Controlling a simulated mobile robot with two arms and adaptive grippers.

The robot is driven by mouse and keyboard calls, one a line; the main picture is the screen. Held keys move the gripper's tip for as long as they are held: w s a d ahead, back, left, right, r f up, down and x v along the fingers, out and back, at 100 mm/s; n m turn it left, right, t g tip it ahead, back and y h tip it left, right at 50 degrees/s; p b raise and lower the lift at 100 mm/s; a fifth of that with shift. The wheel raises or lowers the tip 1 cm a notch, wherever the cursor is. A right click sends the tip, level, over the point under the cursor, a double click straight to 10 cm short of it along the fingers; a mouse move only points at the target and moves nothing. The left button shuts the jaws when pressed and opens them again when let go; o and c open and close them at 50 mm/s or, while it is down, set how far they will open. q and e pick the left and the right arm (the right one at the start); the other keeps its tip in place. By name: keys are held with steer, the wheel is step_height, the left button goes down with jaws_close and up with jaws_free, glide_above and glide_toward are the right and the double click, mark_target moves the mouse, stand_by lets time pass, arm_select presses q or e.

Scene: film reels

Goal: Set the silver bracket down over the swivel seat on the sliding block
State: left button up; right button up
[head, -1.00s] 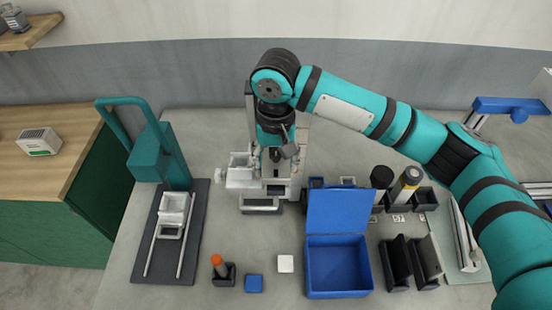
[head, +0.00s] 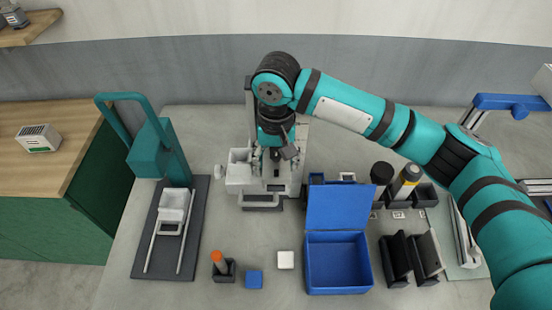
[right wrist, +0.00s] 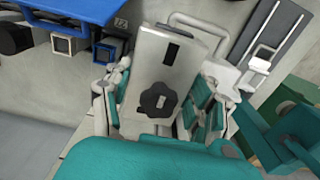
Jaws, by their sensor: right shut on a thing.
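My right gripper (head: 270,175) points down over a pale silver fixture (head: 240,178) at the middle back. In the right wrist view its teal-and-grey fingers (right wrist: 162,105) flank a silver slotted plate with a black knob, which looks like the silver bracket (right wrist: 145,55). The gripper is shut on it. A pale loop handle (right wrist: 205,28) shows just beyond the plate. It also shows at the fixture's front in the head view. The sliding block and swivel seat are not clear under the gripper; I cannot tell whether the bracket touches them. My left gripper is not in view.
A teal press with a dark base (head: 143,262), rails and a pale block stands left. An open blue box (head: 337,262) is in front right. An orange-tipped tool (head: 219,262), a blue square (head: 254,280) and a white square (head: 285,260) lie in front. Black holders (head: 395,262) stand right.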

steer(key=shift+s+f, duration=0.1)
steer(key=shift+f, duration=0.15)
steer(key=o, duration=1.5)
steer(key=shift+f, duration=0.1)
